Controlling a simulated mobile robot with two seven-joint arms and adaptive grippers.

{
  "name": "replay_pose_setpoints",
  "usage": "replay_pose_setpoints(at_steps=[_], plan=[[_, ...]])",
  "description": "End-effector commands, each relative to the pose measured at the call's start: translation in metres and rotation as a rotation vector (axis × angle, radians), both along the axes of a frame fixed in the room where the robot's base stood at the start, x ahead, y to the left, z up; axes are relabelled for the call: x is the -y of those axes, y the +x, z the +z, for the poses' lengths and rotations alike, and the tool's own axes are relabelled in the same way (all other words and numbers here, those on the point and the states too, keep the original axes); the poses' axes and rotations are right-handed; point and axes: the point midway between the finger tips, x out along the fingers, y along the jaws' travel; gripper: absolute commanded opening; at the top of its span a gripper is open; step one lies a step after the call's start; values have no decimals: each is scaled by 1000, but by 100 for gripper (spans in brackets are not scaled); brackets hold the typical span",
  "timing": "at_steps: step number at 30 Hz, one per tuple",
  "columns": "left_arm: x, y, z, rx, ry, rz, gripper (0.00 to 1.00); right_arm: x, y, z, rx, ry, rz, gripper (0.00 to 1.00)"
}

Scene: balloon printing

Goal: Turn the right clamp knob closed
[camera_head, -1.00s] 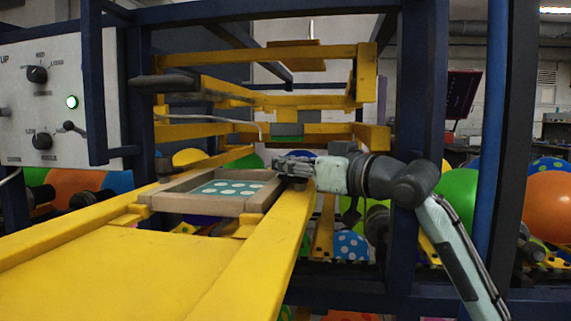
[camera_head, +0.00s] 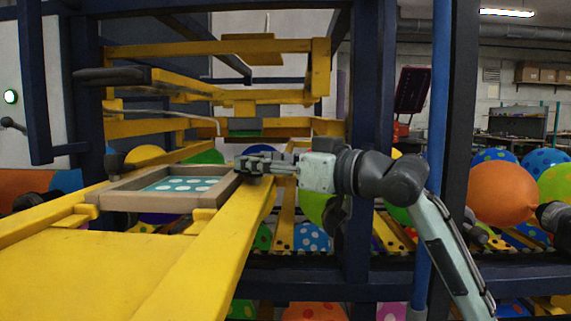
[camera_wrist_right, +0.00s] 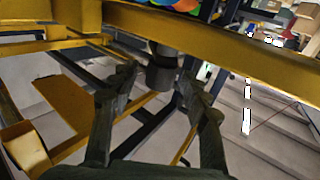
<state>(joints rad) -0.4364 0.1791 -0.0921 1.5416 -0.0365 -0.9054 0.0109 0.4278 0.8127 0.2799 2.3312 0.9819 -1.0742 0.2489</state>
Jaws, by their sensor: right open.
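My right gripper (camera_head: 248,163) reaches in from the right to the right edge of the wooden frame (camera_head: 208,200), which holds a teal sheet with white dots (camera_head: 180,185). In the right wrist view the two dark fingers of this gripper (camera_wrist_right: 157,78) stand apart. A short dark cylinder, which looks like the right clamp knob (camera_wrist_right: 161,70), sits between and just beyond the fingertips, beside a yellow beam (camera_wrist_right: 215,38). I cannot tell whether a finger touches it. In the head view the gripper hides the knob. My left gripper is not in view.
Yellow rails (camera_head: 205,262) run along both sides of the wooden frame. Yellow bars (camera_head: 215,47) stand above and behind it. A dark blue post (camera_head: 372,110) rises behind my right arm. Several balloons (camera_head: 500,193) lie behind and to the right.

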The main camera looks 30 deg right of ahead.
Motion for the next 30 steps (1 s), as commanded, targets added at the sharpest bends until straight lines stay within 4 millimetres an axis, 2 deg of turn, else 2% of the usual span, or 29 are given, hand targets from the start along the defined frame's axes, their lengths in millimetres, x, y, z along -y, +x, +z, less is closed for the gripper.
replay_pose_setpoints(at_steps=[1, 6, 12, 22, 24, 30], plan=[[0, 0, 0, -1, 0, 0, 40, 3, -12, -1, -2, -6, -1, 46], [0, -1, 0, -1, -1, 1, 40, 14, -41, -1, -2, -2, 1, 46], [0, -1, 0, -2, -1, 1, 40, 20, -60, 0, 0, 0, 2, 46], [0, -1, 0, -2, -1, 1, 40, 22, -64, 0, 0, -1, 2, 46], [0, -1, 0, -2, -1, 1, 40, 22, -64, 0, 0, 0, 1, 50], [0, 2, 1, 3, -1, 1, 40, 27, -57, -8, -16, 9, -10, 50]])
